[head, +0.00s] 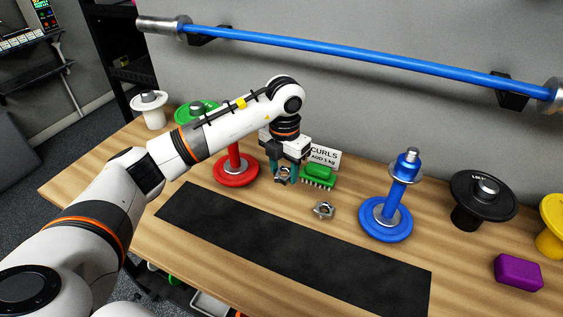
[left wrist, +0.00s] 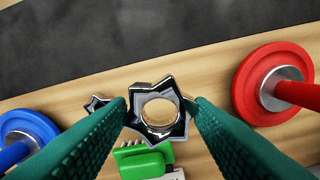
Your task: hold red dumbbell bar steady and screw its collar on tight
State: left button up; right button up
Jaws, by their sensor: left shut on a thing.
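The red dumbbell bar (head: 235,168) stands upright on the bench at left of centre, its red plate at the bottom; its upper end is hidden behind my left arm. In the left wrist view the red plate (left wrist: 247,88) is at the right, apart from the fingers. My left gripper (head: 284,174) is shut on a silver star-shaped collar (left wrist: 160,112), just right of the red bar. A second star collar (head: 324,210) lies on the wood; it shows partly behind the left finger in the left wrist view (left wrist: 95,103). My right gripper is not in view.
A green brush (head: 318,177) and a CURLS card (head: 325,155) are beside the gripper. A blue dumbbell (head: 386,218) stands to the right, with a black plate (head: 482,200) and a purple block (head: 518,271) beyond. The black mat (head: 290,245) in front is clear.

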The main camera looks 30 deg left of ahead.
pick_arm(q)
jog(key=s+d+m, duration=0.2)
jog(key=s+m, duration=0.3)
jog(key=m, duration=0.6)
jog(key=s+d+f+m, duration=0.1)
jog(key=s+d+m, duration=0.1)
jog(key=s+m, duration=0.4)
jog(key=s+d+m, duration=0.2)
jog(key=s+m, duration=0.3)
jog(key=m, duration=1.2)
jog(key=shift+s+d+f, duration=0.2)
jog(key=shift+d+f, duration=0.15)
jog(key=shift+a, duration=0.1)
